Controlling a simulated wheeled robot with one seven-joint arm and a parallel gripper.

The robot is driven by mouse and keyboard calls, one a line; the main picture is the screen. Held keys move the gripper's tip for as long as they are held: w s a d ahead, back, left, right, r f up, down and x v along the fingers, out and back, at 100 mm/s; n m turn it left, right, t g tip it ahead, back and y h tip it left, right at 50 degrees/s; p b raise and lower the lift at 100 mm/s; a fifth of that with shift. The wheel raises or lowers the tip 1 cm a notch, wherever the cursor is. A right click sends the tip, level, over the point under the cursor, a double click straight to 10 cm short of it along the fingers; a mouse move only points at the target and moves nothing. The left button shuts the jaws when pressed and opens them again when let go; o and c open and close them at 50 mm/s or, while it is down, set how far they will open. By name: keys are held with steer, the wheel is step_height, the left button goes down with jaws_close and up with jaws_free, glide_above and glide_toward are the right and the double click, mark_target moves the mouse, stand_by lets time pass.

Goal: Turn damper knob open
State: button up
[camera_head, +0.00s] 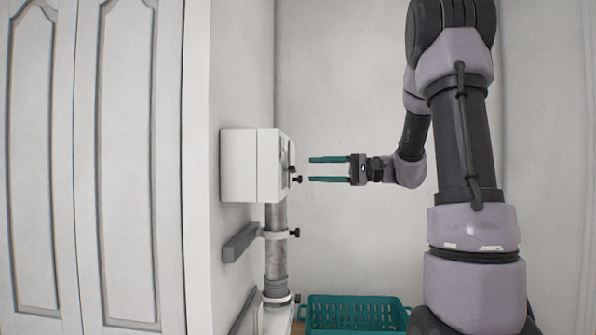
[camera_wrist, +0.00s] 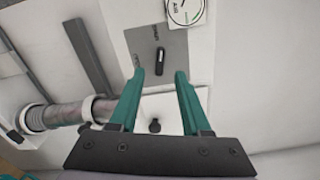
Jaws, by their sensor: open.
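The damper box (camera_head: 240,165) is a white box on the wall, left of my gripper, with a metal duct (camera_head: 276,245) below it. In the wrist view a grey plate (camera_wrist: 160,58) on its front carries a dark knob (camera_wrist: 160,55), and a small black screw knob (camera_wrist: 154,126) sits nearer. My gripper (camera_head: 310,170) has two teal fingers, is open and empty, and points at the box front with a small gap. In the wrist view my gripper (camera_wrist: 164,75) has its fingertips on either side of the knob in the picture; whether they touch it cannot be told.
A round gauge (camera_wrist: 184,10) sits by the plate at the top of the wrist view. A clamp with a black screw (camera_head: 295,233) holds the duct. A teal basket (camera_head: 352,313) stands low at the back. White cabinet doors (camera_head: 120,160) fill the left.

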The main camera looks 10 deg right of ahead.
mark_target(290, 169)
steer(key=x, duration=0.5)
steer(key=shift+w+a, duration=0.1)
steer(key=shift+a, duration=0.15)
jaws_close()
